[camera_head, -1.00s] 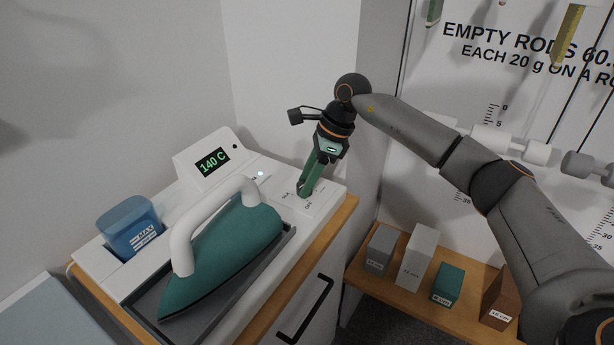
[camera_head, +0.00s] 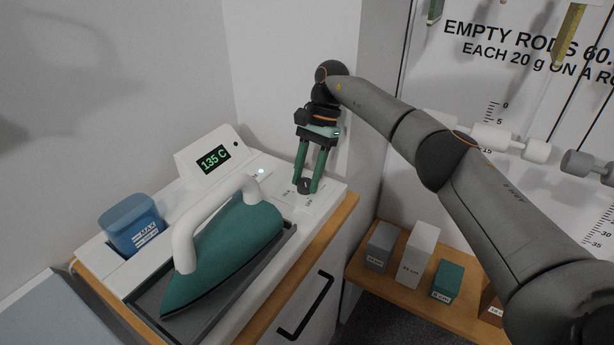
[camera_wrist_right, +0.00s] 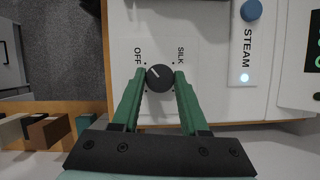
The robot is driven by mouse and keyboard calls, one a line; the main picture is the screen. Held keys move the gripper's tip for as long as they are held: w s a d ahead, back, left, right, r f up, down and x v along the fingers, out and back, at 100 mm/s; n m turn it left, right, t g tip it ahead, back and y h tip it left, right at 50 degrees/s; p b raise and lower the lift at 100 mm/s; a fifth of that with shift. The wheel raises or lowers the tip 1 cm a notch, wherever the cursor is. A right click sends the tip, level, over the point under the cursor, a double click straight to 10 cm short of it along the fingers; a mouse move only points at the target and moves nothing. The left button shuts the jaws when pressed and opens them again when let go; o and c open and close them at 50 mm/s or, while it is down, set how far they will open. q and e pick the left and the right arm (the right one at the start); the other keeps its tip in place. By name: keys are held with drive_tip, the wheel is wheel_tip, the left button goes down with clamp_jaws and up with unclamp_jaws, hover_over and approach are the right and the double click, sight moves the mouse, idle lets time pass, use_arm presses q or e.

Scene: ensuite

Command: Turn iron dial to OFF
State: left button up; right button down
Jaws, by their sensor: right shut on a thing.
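The iron dial (camera_head: 305,186) is a small dark round knob on the white station's right end; it also shows in the right wrist view (camera_wrist_right: 159,78). My right gripper (camera_head: 306,187) points down at it, its two green fingers on opposite sides and shut on the knob. In the right wrist view the dial's pale pointer line slants up-left, toward the dot beside the OFF label (camera_wrist_right: 138,57). The SILK label (camera_wrist_right: 181,56) is on the other side. The display (camera_head: 213,160) reads 135 C. My left gripper is not in view.
The teal iron (camera_head: 225,250) with a white handle rests on its dark plate left of the dial. A blue water tank (camera_head: 132,225) stands at the station's left. Blocks (camera_head: 416,255) stand on a wooden shelf at the right. A wall corner is close behind my right gripper.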

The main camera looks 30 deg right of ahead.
sight(302, 185)
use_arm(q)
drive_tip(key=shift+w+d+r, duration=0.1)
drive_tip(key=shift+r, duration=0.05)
use_arm(e)
drive_tip(key=shift+n, duration=0.6)
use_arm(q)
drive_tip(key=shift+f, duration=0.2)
use_arm(e)
drive_tip(key=shift+c, duration=2.1)
unclamp_jaws()
wheel_tip(302, 185, up, 3)
drive_tip(key=shift+w+r, duration=0.1)
use_arm(q)
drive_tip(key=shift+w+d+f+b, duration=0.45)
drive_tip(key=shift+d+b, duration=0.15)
drive_tip(key=shift+b, duration=0.65)
use_arm(e)
drive_tip(key=s+a+r, duration=0.6)
drive_tip(key=s+r, duration=0.3)
drive_tip(key=s, duration=0.3)
drive_tip(key=shift+s+r, duration=0.4)
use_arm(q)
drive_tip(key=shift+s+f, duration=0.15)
